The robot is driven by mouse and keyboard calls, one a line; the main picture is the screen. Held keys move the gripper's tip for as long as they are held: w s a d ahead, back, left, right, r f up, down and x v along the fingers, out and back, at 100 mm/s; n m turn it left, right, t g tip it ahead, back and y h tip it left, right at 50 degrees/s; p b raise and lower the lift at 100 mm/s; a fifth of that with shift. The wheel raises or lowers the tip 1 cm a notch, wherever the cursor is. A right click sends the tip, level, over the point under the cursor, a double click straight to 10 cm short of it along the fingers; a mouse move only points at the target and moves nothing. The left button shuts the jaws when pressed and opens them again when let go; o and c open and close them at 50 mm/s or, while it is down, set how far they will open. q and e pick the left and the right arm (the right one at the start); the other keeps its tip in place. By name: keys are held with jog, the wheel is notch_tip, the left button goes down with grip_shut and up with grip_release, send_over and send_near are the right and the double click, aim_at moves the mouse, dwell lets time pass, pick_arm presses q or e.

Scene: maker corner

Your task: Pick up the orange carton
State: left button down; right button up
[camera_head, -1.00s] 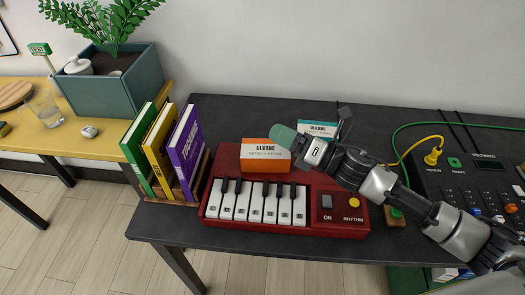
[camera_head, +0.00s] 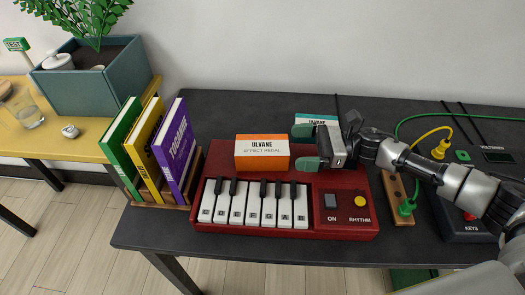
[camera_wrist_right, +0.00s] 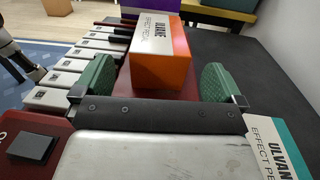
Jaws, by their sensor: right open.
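The orange carton (camera_head: 262,153), an orange and white box labelled ULVANE EFFECT PEDAL, stands on the back part of the red toy keyboard (camera_head: 345,231), behind its keys. My right gripper (camera_head: 304,147) is open just to the right of the carton, its green-padded fingers pointing left at it. In the right wrist view the carton (camera_wrist_right: 160,62) lies ahead, between the lines of the two open fingers (camera_wrist_right: 158,95), with its near end just beyond the fingertips. I see no contact.
A teal and white carton (camera_head: 316,119) stands behind my right gripper. Books (camera_head: 176,150) stand in a rack left of the keyboard. A mixer (camera_head: 465,225) with cables and a wooden block with a green plug (camera_head: 407,208) lie to the right. The dark table (camera_head: 215,110) is bare behind the books.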

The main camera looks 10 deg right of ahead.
aim_at(274, 144)
jog(key=a, duration=0.3)
jog(key=w+a+p, duration=0.1)
jog(key=a, duration=0.2)
jog(key=shift+w+a, duration=0.2)
jog(key=shift+a, duration=0.15)
jog(key=shift+c, duration=0.5)
jog(key=c, duration=1)
